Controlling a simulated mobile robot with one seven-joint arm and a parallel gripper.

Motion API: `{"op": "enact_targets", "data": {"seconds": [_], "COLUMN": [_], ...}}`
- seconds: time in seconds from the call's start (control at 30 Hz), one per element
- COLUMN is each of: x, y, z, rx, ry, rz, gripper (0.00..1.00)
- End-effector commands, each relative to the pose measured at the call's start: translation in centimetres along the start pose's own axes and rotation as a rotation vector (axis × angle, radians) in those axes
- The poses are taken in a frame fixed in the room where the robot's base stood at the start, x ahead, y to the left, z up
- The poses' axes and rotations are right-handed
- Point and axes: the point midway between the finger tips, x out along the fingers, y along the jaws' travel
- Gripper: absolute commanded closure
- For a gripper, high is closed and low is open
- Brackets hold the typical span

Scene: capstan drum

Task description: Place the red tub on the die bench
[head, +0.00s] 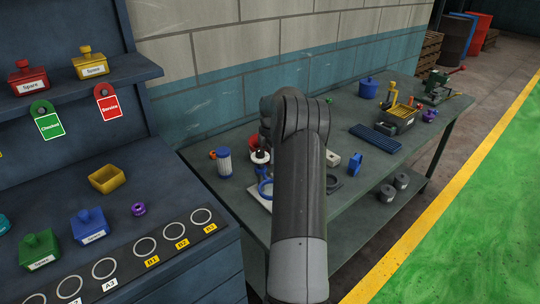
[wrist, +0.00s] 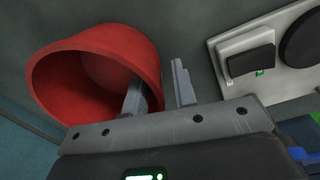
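The red tub (wrist: 95,70) fills the upper left of the wrist view, its open mouth toward the camera. My gripper (wrist: 160,85) straddles its wall: one finger is inside the tub, the other outside. A narrow gap shows between the outer finger and the wall, so the fingers look open. My arm hides my gripper and most of the tub there. I cannot tell which surface is the die bench.
Blue grating (head: 375,138) and a yellow-topped device (head: 400,115) are further right. The dark blue shelf unit (head: 175,170) at left holds a yellow bin (head: 107,179) and lidded boxes.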

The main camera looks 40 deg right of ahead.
Motion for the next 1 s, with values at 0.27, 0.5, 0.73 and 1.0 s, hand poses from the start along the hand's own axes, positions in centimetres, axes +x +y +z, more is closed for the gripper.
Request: {"op": "enact_targets", "data": {"seconds": [0.27, 0.5, 0.73, 1.0], "x": [-0.6, -5.0, -9.7, -12.5], "y": [0.0, 0.1, 0.1, 0.0], "z": [0.0, 0.0, 0.0, -0.4], "rx": [0.0, 0.0, 0.0, 0.004], "ry": [0.0, -0.002, -0.001, -0.002], "rz": [0.001, 0.003, 0.002, 0.003], "gripper": [0.75, 0.75, 0.75, 0.75]}}
